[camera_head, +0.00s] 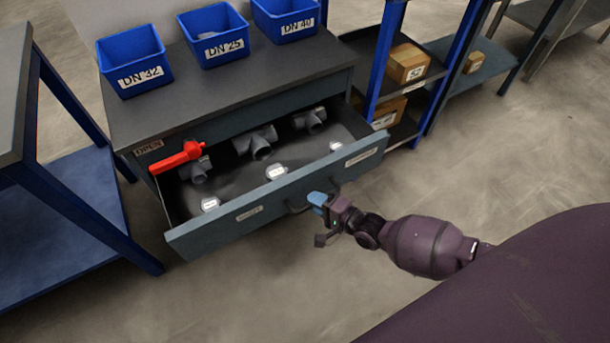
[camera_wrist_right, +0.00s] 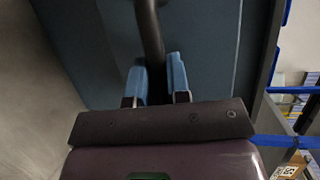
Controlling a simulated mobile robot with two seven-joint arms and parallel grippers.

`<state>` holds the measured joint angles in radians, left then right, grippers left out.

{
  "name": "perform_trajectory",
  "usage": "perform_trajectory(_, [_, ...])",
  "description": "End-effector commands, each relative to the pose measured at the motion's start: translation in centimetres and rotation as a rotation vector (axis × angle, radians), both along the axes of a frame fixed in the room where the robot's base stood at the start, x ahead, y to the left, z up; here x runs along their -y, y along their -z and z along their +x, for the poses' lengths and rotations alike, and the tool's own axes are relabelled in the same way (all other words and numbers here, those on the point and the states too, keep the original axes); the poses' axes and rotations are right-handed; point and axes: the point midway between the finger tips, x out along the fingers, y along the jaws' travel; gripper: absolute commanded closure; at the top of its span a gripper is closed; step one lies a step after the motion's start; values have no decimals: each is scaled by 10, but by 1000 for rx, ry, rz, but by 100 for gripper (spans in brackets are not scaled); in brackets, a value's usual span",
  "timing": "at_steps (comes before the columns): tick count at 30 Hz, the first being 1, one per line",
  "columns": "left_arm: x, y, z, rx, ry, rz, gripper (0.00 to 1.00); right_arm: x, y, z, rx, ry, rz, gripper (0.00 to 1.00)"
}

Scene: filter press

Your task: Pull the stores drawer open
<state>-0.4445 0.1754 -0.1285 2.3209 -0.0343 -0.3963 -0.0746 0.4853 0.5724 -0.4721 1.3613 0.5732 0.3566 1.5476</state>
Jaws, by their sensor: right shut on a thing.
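The stores drawer (camera_head: 285,200) stands pulled out of its grey cabinet in the head view, with its inside showing. Several grey pipe fittings lie in it, one with a red handle (camera_head: 180,157), along with white labels. The dark drawer handle (camera_head: 298,207) is on the drawer front. My right gripper (camera_head: 318,200) is at this handle. In the right wrist view my right gripper (camera_wrist_right: 157,82) has its blue fingers on both sides of the handle bar (camera_wrist_right: 150,35) and is shut on it. My left gripper is not in view.
Blue bins marked DN 32 (camera_head: 134,62), DN 25 (camera_head: 214,36) and DN 40 (camera_head: 286,18) stand on the cabinet top. A blue-framed table (camera_head: 60,220) is at the left. Shelves with cardboard boxes (camera_head: 407,64) are at the right. The floor before the drawer is clear.

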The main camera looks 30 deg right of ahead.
Motion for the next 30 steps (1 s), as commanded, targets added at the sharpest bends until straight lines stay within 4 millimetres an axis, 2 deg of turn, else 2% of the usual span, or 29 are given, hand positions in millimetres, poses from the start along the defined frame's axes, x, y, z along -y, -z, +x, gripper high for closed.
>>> perform_trajectory(3, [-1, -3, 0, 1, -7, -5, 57, 1, -3, -24, 3, 1, 0, 100])
perform_trajectory(6, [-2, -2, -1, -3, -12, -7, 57, 2, -2, -39, 3, 0, 1, 100])
perform_trajectory(12, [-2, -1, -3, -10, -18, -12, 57, 2, -1, -59, 2, 0, 0, 100])
perform_trajectory(27, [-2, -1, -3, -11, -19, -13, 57, 2, 0, -65, 2, -1, 0, 100])
perform_trajectory(28, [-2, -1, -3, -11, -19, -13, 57, 2, 0, -65, 2, -1, 0, 80])
perform_trajectory(30, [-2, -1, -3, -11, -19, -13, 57, 2, 0, -65, 2, -1, 0, 69])
